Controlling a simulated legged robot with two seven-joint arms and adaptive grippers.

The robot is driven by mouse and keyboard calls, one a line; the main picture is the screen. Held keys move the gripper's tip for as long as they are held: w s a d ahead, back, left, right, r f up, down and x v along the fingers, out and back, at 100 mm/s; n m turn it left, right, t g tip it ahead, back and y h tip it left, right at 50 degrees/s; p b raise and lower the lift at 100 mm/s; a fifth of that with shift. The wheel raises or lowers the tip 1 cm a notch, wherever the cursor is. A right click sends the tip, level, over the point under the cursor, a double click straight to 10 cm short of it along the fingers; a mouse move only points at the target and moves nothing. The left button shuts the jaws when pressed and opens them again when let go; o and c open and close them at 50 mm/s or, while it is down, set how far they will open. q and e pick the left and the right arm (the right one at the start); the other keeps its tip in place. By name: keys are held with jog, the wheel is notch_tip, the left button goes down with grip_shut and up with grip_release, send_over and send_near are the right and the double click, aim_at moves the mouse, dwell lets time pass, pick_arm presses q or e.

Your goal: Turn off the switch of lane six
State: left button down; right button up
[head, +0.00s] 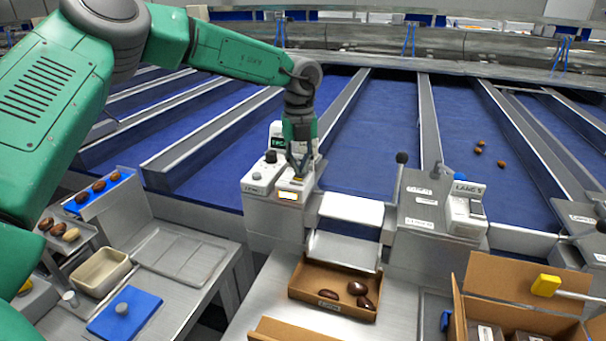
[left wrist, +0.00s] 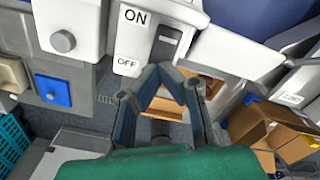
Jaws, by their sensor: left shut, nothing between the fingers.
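A white switch box (head: 278,185) stands at the end of a blue lane; its lane number cannot be read. My left gripper (head: 298,172) is shut and empty, right over this box. My right gripper is not in view.
Another switch box, marked LANE 5 (head: 467,208), stands to the right, near a black-knobbed lever (head: 402,158). A cardboard box (head: 312,294) with several dates lies below the chute (head: 343,250). An open carton (head: 500,275) stands at the lower right.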

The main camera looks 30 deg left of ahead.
aim_at(299, 176)
pick_arm(q)
jog(key=shift+a+f, duration=0.1)
jog(key=shift+f, duration=0.25)
jog(key=shift+s+f, duration=0.1)
jog(key=shift+f, duration=0.4)
dwell(0.3)
jog(key=shift+r+p, duration=0.6)
jog(key=shift+r, duration=0.25)
notch_tip(299, 176, up, 6)
jog(key=p, duration=0.4)
jog(key=shift+f+p, duration=0.25)
jog(key=shift+p, duration=0.15)
jog(key=shift+f, duration=0.1)
